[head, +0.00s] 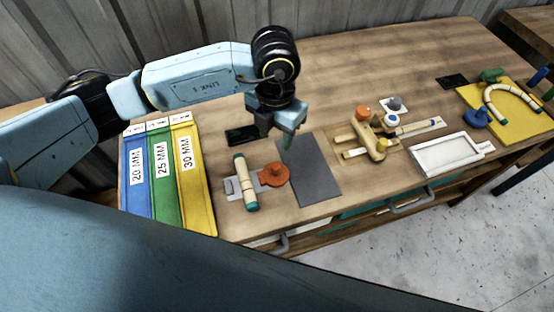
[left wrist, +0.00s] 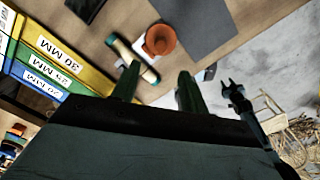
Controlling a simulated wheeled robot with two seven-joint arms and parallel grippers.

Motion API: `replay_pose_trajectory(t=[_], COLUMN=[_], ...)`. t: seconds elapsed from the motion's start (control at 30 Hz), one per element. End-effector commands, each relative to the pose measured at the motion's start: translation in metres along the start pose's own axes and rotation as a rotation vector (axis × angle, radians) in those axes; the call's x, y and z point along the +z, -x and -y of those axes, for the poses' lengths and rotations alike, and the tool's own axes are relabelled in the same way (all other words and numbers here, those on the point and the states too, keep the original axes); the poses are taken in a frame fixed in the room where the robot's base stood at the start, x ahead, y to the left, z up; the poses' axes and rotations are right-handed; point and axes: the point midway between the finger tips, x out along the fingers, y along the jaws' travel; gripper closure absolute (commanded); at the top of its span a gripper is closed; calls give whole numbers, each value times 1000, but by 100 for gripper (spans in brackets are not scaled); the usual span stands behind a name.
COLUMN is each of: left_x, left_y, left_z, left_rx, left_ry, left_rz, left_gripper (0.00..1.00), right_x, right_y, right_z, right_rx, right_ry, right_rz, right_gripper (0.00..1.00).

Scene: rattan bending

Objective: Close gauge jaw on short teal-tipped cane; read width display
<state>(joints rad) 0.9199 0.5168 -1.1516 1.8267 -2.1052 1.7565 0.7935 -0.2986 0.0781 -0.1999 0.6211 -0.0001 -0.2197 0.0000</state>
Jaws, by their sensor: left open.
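The short cane (head: 245,183) is pale with teal tips. It lies across the grey plate of the gauge (head: 233,190), beside the orange knobbed jaw piece (head: 274,175). Whether the jaw touches the cane is unclear. In the left wrist view the cane (left wrist: 133,60) and orange piece (left wrist: 158,39) lie beyond my fingers. My left gripper (head: 286,138) is open and empty, above the grey mat, behind and right of the orange piece. A dark panel (head: 242,134), possibly the display, lies behind the gauge; no reading is visible. A dark pronged shape (left wrist: 233,92) may be my right gripper.
Blue, green and yellow bins (head: 186,170), labelled 20, 25 and 30 MM, stand left of the gauge. A grey mat (head: 310,178) lies right. Farther right are a wooden fixture (head: 368,138), a white tray (head: 422,165) and a yellow board (head: 530,122) with a bent cane.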

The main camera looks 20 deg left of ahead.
Motion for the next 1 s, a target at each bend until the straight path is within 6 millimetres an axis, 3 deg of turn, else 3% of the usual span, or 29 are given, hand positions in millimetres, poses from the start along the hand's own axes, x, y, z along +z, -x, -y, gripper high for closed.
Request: replay_pose_trajectory(t=[0.6, 0.8, 1.0], left_x=[-1, -1, -1], left_y=[-112, -128, -130], left_z=[2, 2, 2], left_rx=[-4, -5, -5], left_ry=[-2, -3, -4], left_rz=[-5, -2, -1], left_gripper=[56, 56, 56], right_x=[4, 4, 3], right_y=[6, 6, 6], right_z=[-1, -2, -2], right_rx=[1, 2, 2], right_ry=[1, 1, 1], right_rz=[7, 6, 6], right_gripper=[64, 64, 64])
